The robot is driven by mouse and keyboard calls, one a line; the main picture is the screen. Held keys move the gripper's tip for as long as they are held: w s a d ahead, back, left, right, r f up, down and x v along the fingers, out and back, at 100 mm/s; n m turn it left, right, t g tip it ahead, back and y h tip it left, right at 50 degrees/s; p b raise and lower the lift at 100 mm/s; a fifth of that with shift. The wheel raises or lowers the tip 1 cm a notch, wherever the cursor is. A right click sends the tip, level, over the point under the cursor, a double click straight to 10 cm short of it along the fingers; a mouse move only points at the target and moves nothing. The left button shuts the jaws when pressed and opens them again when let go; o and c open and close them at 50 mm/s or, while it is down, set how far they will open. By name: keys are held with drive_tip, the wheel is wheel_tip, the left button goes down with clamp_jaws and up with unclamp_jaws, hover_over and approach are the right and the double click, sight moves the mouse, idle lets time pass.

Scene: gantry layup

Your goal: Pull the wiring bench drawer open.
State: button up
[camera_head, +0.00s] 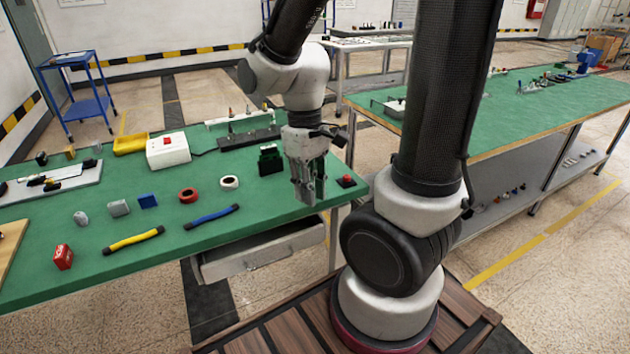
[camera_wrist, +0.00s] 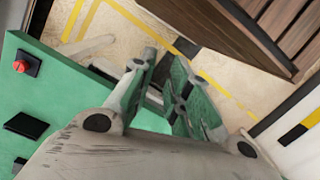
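The wiring bench (camera_head: 215,172) has a green top, with a light grey drawer (camera_head: 225,268) under its front edge. The drawer stands out a little from under the top, and a strip of its inside shows. A handle (camera_head: 268,261) is on its front. My gripper (camera_head: 309,196) points down near the bench's front right corner, above and beyond the drawer front in the picture. Its fingers are apart with nothing between them. In the wrist view my gripper (camera_wrist: 166,62) also shows open; a pale part, likely the drawer (camera_wrist: 92,48), lies beyond the left finger.
A red button box (camera_head: 346,182) sits at the bench's right corner. Yellow and blue-handled tools, tape rolls and small blocks lie on the top. A white box with a red switch (camera_head: 168,150) stands further back. A second green bench (camera_head: 540,105) is at right.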

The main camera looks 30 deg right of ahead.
drive_tip(key=shift+s+d+r, duration=0.2)
drive_tip(key=shift+d+r, duration=0.2)
drive_tip(key=shift+r, duration=0.35)
